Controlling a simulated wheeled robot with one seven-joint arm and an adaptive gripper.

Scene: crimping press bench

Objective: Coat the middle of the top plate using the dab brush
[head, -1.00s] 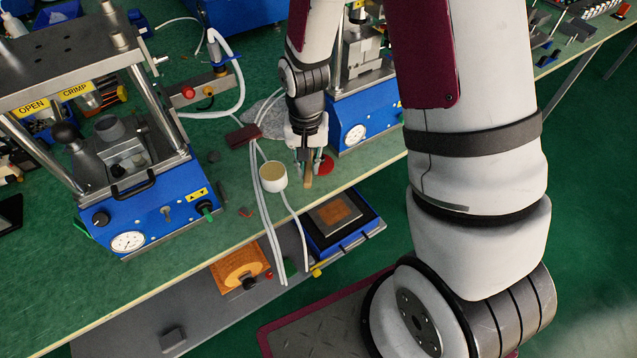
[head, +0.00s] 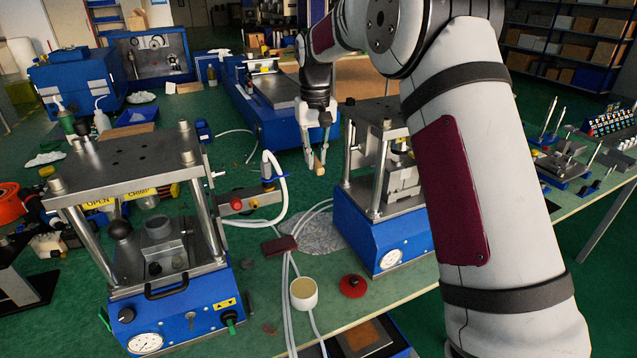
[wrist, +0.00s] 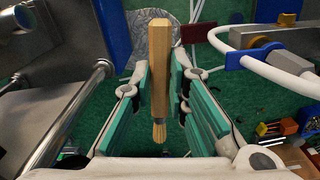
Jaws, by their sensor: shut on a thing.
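My gripper (head: 318,132) is shut on the dab brush (head: 320,160) and holds it in the air above the bench, behind the gap between two presses. In the wrist view the brush's square wooden handle (wrist: 160,72) is between the green finger pads, with pale bristles at one end. The left press has a bare grey top plate (head: 125,160) on steel columns. The right press has a similar top plate (head: 362,112), partly hidden by my arm. A white cup (head: 303,293) with cream-coloured contents stands open at the bench's front, beside a red round lid (head: 352,286).
A white hose (head: 283,195) loops from a fitting between the presses. A dark red block (head: 279,246) and grey cloth (head: 315,232) lie between them. White tubes run over the front edge. A blue machine (head: 270,115) stands behind.

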